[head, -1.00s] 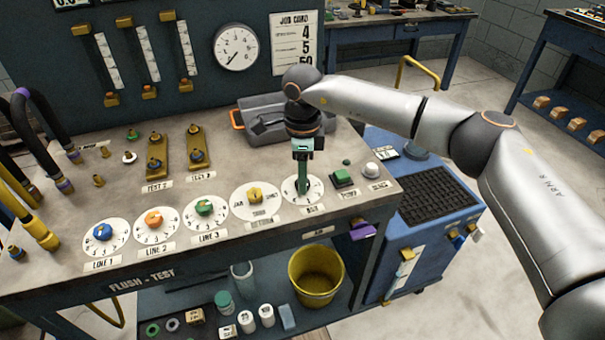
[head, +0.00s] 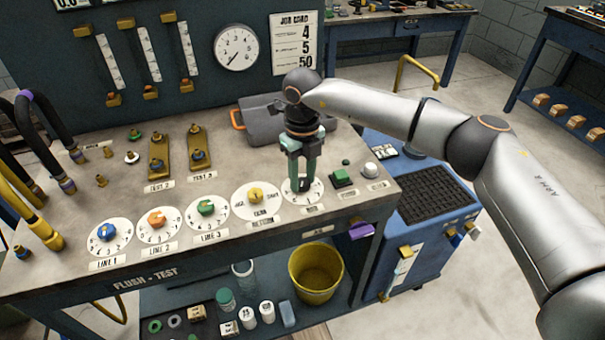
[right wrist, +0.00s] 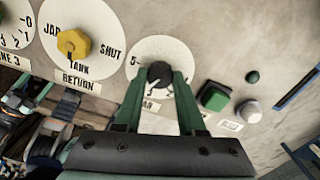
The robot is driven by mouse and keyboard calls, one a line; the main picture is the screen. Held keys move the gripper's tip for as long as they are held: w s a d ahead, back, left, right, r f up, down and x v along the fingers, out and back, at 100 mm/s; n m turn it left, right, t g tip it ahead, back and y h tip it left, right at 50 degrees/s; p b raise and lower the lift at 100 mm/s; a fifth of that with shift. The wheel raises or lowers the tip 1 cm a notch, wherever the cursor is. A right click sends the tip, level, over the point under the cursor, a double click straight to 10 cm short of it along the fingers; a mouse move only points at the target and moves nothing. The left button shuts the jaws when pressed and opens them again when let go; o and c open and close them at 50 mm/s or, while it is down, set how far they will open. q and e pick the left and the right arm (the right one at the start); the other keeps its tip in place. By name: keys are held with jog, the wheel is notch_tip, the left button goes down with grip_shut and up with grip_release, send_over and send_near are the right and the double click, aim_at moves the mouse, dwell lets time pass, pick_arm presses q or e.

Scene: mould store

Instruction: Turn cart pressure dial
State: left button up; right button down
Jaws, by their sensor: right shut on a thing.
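The pressure dial (head: 290,187) is the white round scale at the right end of the row on the bench top. In the right wrist view the dial plate (right wrist: 143,50) has a dark knob (right wrist: 159,72) at its centre. My right gripper (head: 304,187) points down over the dial, its green fingers closed on the sides of the knob. In the right wrist view the fingers (right wrist: 160,82) touch the knob from both sides and cover part of the scale, so the setting cannot be read. My left gripper is not in view.
Left of the dial is the yellow tank-return knob (head: 256,195), then the green (head: 206,208), orange and blue line knobs. A green button (head: 342,177) and white button (head: 373,169) sit close on the right. A job card (head: 293,45) hangs on the panel.

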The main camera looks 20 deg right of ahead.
aim_at(303, 181)
jog(key=shift+m, duration=1.6)
jog(key=c, duration=0.5)
grip_release()
jog(key=shift+r, duration=0.1)
notch_tip(303, 181, up, 12)
jog(key=shift+r, duration=0.2)
